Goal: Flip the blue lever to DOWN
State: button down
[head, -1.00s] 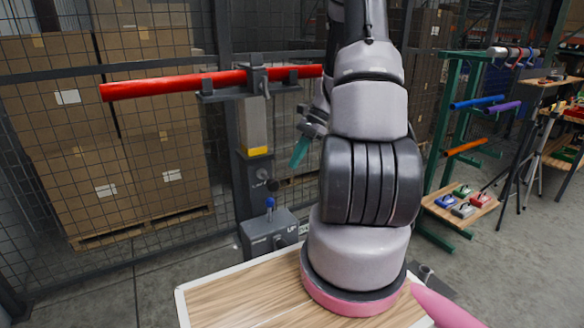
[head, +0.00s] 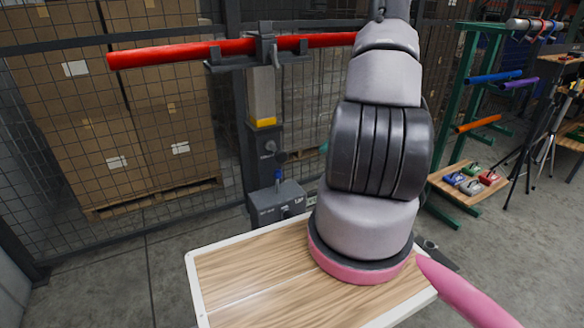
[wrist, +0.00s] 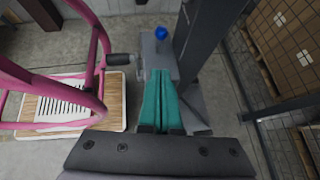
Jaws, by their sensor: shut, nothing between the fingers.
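The blue lever (head: 278,176) is a short stick with a blue knob, standing up from the top of a grey box (head: 270,203) in the head view. The box carries the letters UP on its right part. In the wrist view the blue knob (wrist: 160,33) shows at the top middle, beyond my fingertips. My gripper (wrist: 161,72) has teal fingers, shut together and empty, pointing toward the box and apart from the knob in the picture.
A red bar (head: 200,56) lies across a post bracket above the box. A wood-topped surface with a white edge (head: 240,275) is in front. Mesh fencing and stacked cartons (head: 80,150) stand behind. A green rack (head: 465,110) with coloured bars stands at the right.

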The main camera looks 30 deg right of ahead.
send_near(277, 181)
jog(key=f, duration=0.2)
jog(key=a, duration=0.1)
jog(key=w+a, duration=0.1)
jog(key=shift+a, duration=0.6)
